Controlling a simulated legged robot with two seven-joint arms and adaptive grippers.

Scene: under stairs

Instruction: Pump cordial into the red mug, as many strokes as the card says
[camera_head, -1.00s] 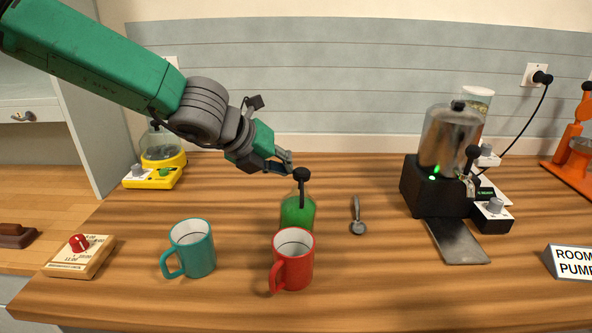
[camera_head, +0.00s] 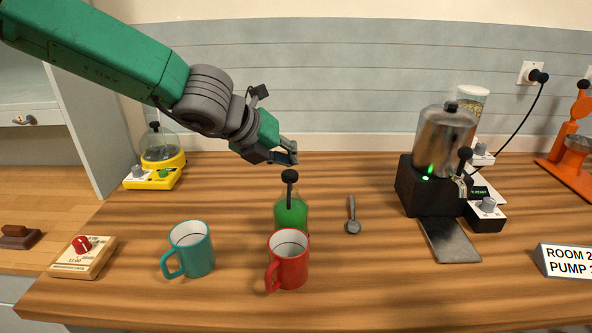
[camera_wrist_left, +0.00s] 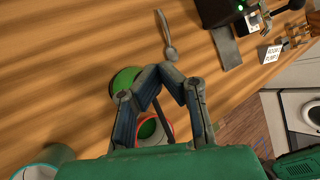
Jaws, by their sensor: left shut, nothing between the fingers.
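The red mug (camera_head: 288,262) stands upright at the front of the counter; in the left wrist view its inside (camera_wrist_left: 148,128) shows green at the bottom. Right behind it stands the green cordial bottle (camera_head: 291,214) with a black pump head (camera_head: 290,177). My left gripper (camera_head: 292,152) is shut and empty, just above and behind the pump head, apart from it. In the left wrist view its fingers (camera_wrist_left: 166,76) partly cover the bottle and mug. The card (camera_head: 568,262) at the right edge reads "ROOM 2" and "PUMP", its last figure cut off.
A teal mug (camera_head: 190,250) stands left of the red mug. A spoon (camera_head: 352,215) lies right of the bottle. A black and steel machine (camera_head: 440,175) with a drip plate stands at right. A timer block (camera_head: 83,258) sits front left, a yellow appliance (camera_head: 160,160) behind.

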